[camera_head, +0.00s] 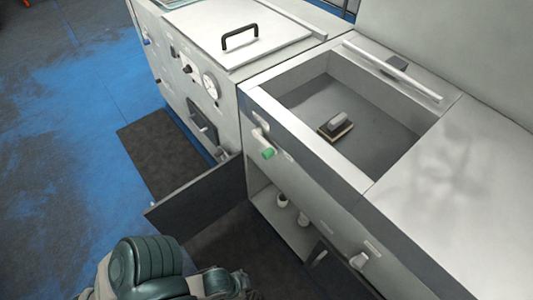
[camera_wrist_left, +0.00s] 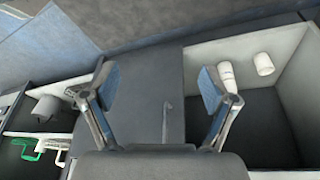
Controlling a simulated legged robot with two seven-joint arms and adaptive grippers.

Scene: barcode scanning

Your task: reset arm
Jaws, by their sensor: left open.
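My left gripper (camera_wrist_left: 156,85) is open in the left wrist view. Its two fingers stand wide apart, and nothing shows between them but a dark panel behind. In the head view, part of my left arm (camera_head: 148,268) shows at the bottom left, in front of the cabinet; the fingertips cannot be made out there. My right gripper is in neither view.
A cabinet door (camera_head: 205,195) stands open near my arm. White bottles (camera_head: 282,200) stand in the low compartment, also seen in the wrist view (camera_wrist_left: 263,64). Blue floor (camera_head: 60,120) is clear at left.

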